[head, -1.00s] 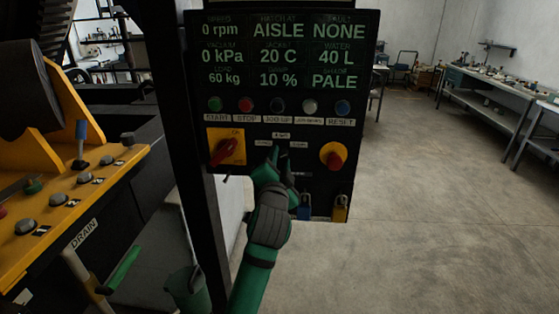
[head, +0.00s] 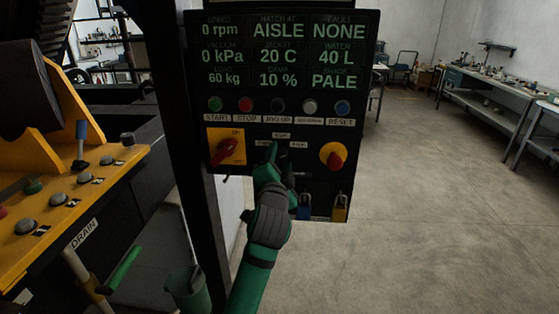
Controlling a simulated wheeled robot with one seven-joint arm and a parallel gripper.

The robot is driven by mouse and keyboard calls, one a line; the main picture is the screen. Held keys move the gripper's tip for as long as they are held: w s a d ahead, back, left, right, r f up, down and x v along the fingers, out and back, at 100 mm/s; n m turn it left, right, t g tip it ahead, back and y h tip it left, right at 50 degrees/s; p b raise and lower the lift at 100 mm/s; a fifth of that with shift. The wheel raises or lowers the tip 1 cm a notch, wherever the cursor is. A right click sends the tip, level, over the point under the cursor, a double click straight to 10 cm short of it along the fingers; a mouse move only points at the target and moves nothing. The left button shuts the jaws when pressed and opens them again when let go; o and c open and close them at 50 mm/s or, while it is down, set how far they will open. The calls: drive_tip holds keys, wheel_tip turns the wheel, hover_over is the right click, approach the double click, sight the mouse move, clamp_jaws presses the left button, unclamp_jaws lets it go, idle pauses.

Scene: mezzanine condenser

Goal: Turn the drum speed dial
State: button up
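A dark control panel (head: 322,190) with a green readout faces me in the head view; it shows 0 rpm. Small white labels (head: 283,135) sit in an arc just above the fingertips. The drum speed dial is not clearly visible; the spot below these labels is covered by my gripper. The fingers overlap in this view, so I cannot see whether they are open or closed on anything.
A red switch on a yellow plate (head: 226,147) is close left of my gripper, and a red-and-yellow knob (head: 333,156) is to the right. A row of push buttons (head: 278,106) is above. Blue and yellow padlocks (head: 340,208) hang below. A yellow machine console (head: 60,190) stands left.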

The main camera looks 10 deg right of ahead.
drive_tip(key=v, duration=1)
drive_tip(key=shift+s+a, duration=0.15)
drive_tip(key=shift+s, duration=0.25)
drive_tip(key=shift+f, duration=0.1)
drive_tip(key=s+a+f+n+y, duration=0.2)
drive_tip(key=s+f+n, duration=0.5)
drive_tip(key=f, duration=0.6)
drive_tip(key=s+a+f+n+y, duration=0.15)
drive_tip(key=s+f+n, duration=0.35)
drive_tip(key=s+f, duration=0.6)
drive_tip(key=s+a+f+n, duration=0.1)
drive_tip(key=s+a+f, duration=0.1)
drive_tip(key=s, duration=0.7)
drive_tip(key=s+a+f+n+g+y, duration=0.1)
drive_tip(key=s+a+f, duration=0.2)
drive_tip(key=s, duration=0.6)
drive_tip(key=s+a+f+n+g+y, duration=0.1)
drive_tip(key=s+a+f, duration=0.2)
drive_tip(key=s+f, duration=0.3)
drive_tip(key=s, duration=0.3)
drive_tip(key=shift+s+a, duration=0.25)
drive_tip(key=shift+s, duration=0.05)
